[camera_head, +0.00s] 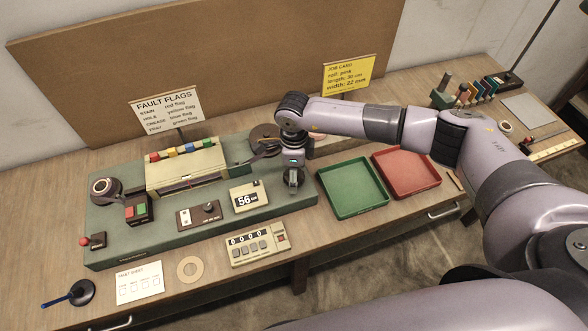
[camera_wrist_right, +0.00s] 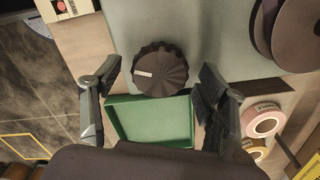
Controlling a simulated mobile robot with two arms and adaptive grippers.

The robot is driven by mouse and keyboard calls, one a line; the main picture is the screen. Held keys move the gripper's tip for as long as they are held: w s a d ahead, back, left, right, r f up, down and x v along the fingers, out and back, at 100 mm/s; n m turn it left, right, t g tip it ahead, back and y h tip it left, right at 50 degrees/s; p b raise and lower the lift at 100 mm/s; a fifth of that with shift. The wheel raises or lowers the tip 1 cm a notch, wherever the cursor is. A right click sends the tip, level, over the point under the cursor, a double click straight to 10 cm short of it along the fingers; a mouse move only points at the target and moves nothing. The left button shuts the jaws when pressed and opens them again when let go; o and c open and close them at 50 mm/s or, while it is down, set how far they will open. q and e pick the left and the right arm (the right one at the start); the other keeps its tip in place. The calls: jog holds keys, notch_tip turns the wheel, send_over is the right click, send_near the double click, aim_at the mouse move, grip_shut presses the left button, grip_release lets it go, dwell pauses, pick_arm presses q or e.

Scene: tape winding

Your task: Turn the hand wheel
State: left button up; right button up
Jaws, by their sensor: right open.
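The hand wheel (camera_wrist_right: 160,72) is a dark, ribbed round knob with a small pale mark, seen in the right wrist view on the green machine base. My right gripper (camera_wrist_right: 161,78) is open, with one finger on each side of the wheel. Gaps show between the fingers and the wheel, so it does not grip it. In the head view my right gripper (camera_head: 293,182) points down at the right end of the green machine base (camera_head: 225,217) and largely hides the wheel. My left gripper is not in view.
A green tray (camera_head: 353,187) and a red tray (camera_head: 406,172) lie right of the machine. A counter display (camera_head: 247,196) stands just left of my right gripper. A dark reel (camera_head: 264,137) stands behind it. A keypad box (camera_head: 257,243) lies in front.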

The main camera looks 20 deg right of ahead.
jog(key=shift+c, duration=0.4)
jog(key=c, duration=1.1)
